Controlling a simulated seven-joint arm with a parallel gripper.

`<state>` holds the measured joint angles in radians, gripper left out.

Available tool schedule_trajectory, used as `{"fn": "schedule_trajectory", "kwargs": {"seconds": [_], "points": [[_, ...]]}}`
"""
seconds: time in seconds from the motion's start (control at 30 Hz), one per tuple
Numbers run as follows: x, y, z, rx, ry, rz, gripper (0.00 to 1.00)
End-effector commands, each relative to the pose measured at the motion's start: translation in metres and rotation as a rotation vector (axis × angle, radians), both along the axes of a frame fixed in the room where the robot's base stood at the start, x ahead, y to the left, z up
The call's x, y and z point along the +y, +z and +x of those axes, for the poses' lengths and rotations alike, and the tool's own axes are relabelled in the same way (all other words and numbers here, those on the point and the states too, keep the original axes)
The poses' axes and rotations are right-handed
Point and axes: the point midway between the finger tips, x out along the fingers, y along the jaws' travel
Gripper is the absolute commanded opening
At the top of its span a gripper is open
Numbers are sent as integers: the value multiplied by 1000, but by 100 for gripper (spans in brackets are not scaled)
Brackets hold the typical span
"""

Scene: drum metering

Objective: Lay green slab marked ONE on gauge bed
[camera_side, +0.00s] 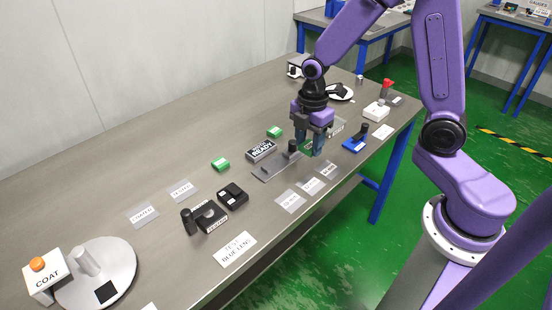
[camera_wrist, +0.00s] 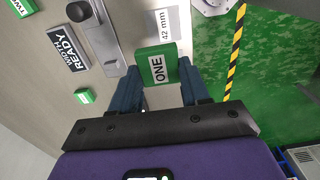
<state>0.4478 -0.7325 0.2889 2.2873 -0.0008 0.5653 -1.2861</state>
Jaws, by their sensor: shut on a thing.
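The green slab marked ONE (camera_wrist: 157,62) is between my two blue fingers in the wrist view, its white label facing the camera. My gripper (camera_side: 311,148) is shut on it and points down over the table in the side view, where the fingers hide most of the slab. A flat grey metal fixture with a dark post, seemingly the gauge bed (camera_side: 267,172), lies just left of my gripper. In the wrist view the fixture (camera_wrist: 108,45) is left of the slab and apart from it in the picture. The height of the slab above the table is hard to tell.
A dark WIDTH READY block (camera_side: 262,151) stands behind the fixture. Green blocks (camera_side: 220,164) and (camera_side: 274,131) lie farther back. A 42 mm card (camera_wrist: 166,22) lies beyond the slab. A blue item (camera_side: 354,145) is to the right. White label cards line the front edge.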

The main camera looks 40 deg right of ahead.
Motion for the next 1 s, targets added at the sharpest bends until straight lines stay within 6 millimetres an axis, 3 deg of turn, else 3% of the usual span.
{"fn": "schedule_trajectory", "kwargs": {"seconds": [0.37,0.63,1.0], "points": [[2,-32,70,2,-1,0,17],[4,-69,98,3,-1,-1,17],[4,-93,116,2,0,0,17]]}}
